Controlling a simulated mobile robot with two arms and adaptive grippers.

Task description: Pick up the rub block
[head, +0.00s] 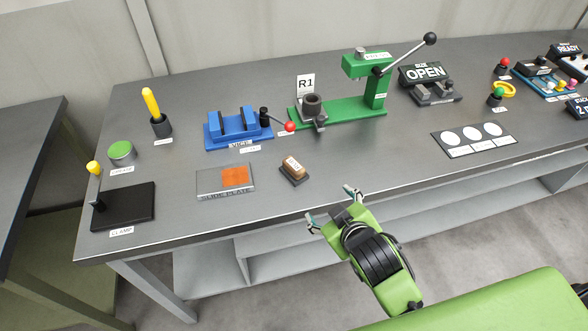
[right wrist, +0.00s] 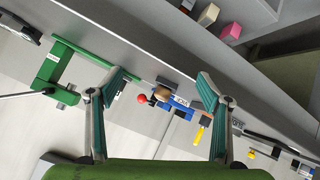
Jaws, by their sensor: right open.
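The rub block (head: 294,165) is a small brown block with a white label on top. It sits on a dark base near the table's front edge, right of the slide plate (head: 226,182). My right gripper (head: 331,207) is open and empty, at the front edge of the table, to the right of and nearer than the block, apart from it. In the right wrist view, its spread fingers (right wrist: 163,78) frame a small brown shape that looks like the block, in front of the blue vise. My left gripper is not in view.
A blue vise (head: 238,127) with a red-knobbed lever and a green press (head: 370,85) stand behind the block. A black clamp base (head: 124,207) and green tin (head: 122,152) are at left. The table (head: 390,165) is clear between.

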